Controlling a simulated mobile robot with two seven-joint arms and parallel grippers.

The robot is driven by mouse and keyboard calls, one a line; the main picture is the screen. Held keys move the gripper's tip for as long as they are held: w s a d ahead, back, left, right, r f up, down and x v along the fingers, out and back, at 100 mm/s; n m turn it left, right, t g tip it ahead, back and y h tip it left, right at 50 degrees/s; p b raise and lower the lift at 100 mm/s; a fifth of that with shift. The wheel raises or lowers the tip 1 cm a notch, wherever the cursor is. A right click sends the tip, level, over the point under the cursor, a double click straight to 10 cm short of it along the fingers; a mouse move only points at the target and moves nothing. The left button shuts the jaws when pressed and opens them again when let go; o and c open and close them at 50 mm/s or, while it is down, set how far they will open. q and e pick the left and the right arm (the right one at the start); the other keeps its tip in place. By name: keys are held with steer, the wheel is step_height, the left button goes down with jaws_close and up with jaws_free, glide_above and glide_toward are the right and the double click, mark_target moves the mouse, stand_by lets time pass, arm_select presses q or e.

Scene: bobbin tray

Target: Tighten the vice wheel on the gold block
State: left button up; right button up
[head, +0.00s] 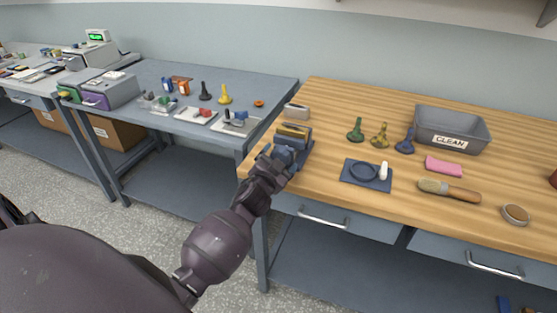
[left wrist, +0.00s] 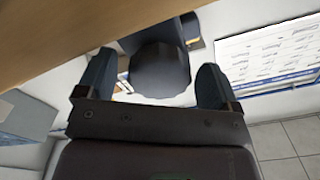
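The blue-grey vice (head: 305,148) stands at the front left corner of the wooden bench. A gold block (head: 294,130) sits between its jaws. The dark round vice wheel (left wrist: 160,72) shows in the left wrist view, between the two fingers of my left gripper (left wrist: 155,82). The fingers are apart, with a gap at the wheel's left side; whether the right finger touches it I cannot tell. In the head view my left gripper (head: 281,156) is at the vice's front and hides the wheel. My right gripper is in neither view.
On the wooden bench (head: 330,108) are a small beige block (head: 296,111), several coloured pawn-like pieces, a blue tray (head: 350,177), a brush (head: 449,190), a pink cloth (head: 444,167) and a grey CLEAN bin (head: 475,128). A drawer handle (head: 323,219) juts below the front edge.

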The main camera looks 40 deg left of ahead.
arm_select(q)
steer(key=v, duration=1)
steer(key=shift+s, duration=0.4)
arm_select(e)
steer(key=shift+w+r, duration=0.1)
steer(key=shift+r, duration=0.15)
